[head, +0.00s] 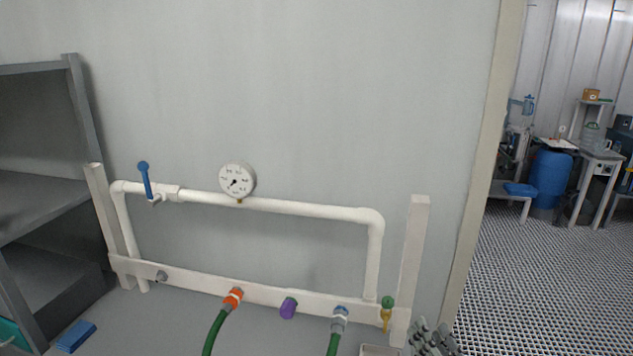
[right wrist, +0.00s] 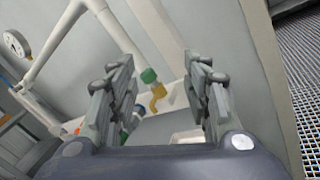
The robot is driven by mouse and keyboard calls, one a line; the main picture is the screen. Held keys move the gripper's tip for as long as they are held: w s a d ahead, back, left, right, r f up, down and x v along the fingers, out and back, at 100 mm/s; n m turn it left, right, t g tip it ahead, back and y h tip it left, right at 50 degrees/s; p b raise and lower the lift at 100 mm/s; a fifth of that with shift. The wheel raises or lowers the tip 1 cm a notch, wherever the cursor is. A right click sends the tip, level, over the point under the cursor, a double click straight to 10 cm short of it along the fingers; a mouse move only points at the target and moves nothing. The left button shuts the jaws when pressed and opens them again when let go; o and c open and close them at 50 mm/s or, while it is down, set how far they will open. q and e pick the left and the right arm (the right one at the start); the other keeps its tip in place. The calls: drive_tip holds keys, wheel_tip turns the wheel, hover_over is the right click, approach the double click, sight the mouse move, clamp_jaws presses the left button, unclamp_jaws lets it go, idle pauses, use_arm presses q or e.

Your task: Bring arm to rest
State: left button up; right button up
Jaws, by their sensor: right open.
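My right gripper (head: 430,337) shows at the bottom edge of the head view, just right of the pipe frame's right post. In the right wrist view, my right gripper (right wrist: 158,62) has its two fingers well apart, with nothing held between them. Beyond the fingers is a yellow fitting with a green cap (right wrist: 152,84), apart from them as far as I can tell. The same green-capped fitting (head: 386,312) sits at the right end of the frame's lower rail in the head view. My left gripper is not in view.
A white pipe frame (head: 300,206) with a gauge (head: 237,181) and a blue-handled valve (head: 146,180) stands against the wall. Green hoses meet an orange connector (head: 233,298) and a blue connector (head: 339,318). A purple fitting (head: 288,307) sits between. Grey shelves (head: 40,190) stand left.

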drive_tip(key=s+d+f+m+g+h, duration=0.2)
drive_tip(key=s+f+m+g+h, duration=0.15)
drive_tip(key=s+m, duration=0.45)
drive_tip(key=s+d+f+m+g+h, duration=0.3)
drive_tip(key=s+f+m+g, duration=0.15)
drive_tip(key=m, duration=0.75)
drive_tip(key=s+a+f+m+g+y, duration=0.3)
drive_tip(key=s+a+f+m+g, duration=0.15)
drive_tip(key=s, duration=0.35)
drive_tip(key=s+a+f+m+g+y, duration=0.2)
drive_tip(key=s+a+f+m+g, duration=0.1)
drive_tip(key=s+a+m, duration=0.4)
drive_tip(key=s+d+f+n+g+b, duration=0.1)
drive_tip(key=s+f+b, duration=0.1)
drive_tip(key=f, duration=1.3)
drive_tip(key=s+f+n+b, duration=0.1)
drive_tip(key=f+n+b, duration=0.1)
drive_tip(key=f, duration=1.2)
drive_tip(key=s+d+f+g+b, duration=0.1)
drive_tip(key=s+d+f+b, duration=0.2)
drive_tip(key=s+f, duration=1.4)
wheel_tip(320, 180, down, 3)
drive_tip(key=shift+r, duration=0.1)
